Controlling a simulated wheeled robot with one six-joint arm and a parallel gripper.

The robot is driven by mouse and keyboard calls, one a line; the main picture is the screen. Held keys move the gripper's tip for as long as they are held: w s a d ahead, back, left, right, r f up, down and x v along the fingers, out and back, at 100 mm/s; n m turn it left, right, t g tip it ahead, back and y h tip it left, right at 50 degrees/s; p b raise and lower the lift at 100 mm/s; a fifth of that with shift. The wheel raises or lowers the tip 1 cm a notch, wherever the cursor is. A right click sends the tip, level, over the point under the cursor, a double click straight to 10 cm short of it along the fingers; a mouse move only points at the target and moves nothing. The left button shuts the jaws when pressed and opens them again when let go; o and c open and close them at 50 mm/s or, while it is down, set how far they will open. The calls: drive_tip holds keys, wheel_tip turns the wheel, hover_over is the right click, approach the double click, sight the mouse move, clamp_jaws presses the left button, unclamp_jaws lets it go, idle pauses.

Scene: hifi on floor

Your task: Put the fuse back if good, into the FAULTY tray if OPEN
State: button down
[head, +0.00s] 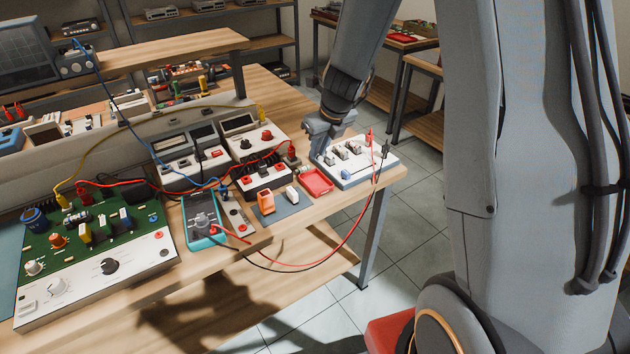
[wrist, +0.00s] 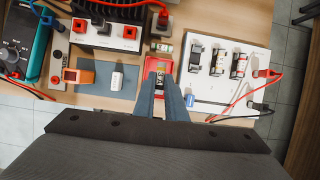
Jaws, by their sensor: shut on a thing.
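My gripper (wrist: 162,78) is shut on a small fuse (wrist: 160,86), which shows between the fingers in the wrist view. The fingers are above the red tray (wrist: 155,64), between the grey mat and the white test board (wrist: 222,99). The red tray also shows in the head view (head: 316,182); no label on it is readable. The board carries several holders with small parts in them (wrist: 217,62). In the head view my gripper (head: 318,155) is at the board's left edge, and the fuse is hidden. The teal multimeter (head: 203,222) stands further left; its reading is not legible.
An orange block (wrist: 78,77) and a white block (wrist: 117,77) are on the grey mat (wrist: 96,88). Red (wrist: 262,73) and black (wrist: 260,107) leads plug into the board's right side and loop past the table's front edge. Instruments stand behind.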

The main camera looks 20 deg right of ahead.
sight(320, 161)
wheel_tip(320, 161, down, 6)
drive_tip(key=b, duration=0.3)
drive_tip(key=shift+f+b, duration=1.35)
drive_tip(key=shift+f, duration=0.6)
drive_tip(key=shift+f, duration=0.1)
drive_tip(key=c, duration=1.8)
unclamp_jaws()
drive_tip(key=p+v, duration=0.5)
drive_tip(key=v, duration=0.7)
drive_tip(key=s+a+r+n+g, duration=0.1)
drive_tip(key=s+n, duration=0.8)
drive_tip(key=n, duration=0.7)
drive_tip(key=s+a+r+n+g+h, duration=0.1)
drive_tip(key=s+r+n, duration=0.1)
drive_tip(key=s+n, duration=0.8)
drive_tip(key=n, duration=0.6)
drive_tip(key=shift+s+r+g, duration=0.25)
drive_tip(key=shift+r+g, duration=0.1)
drive_tip(key=shift+g, duration=0.05)
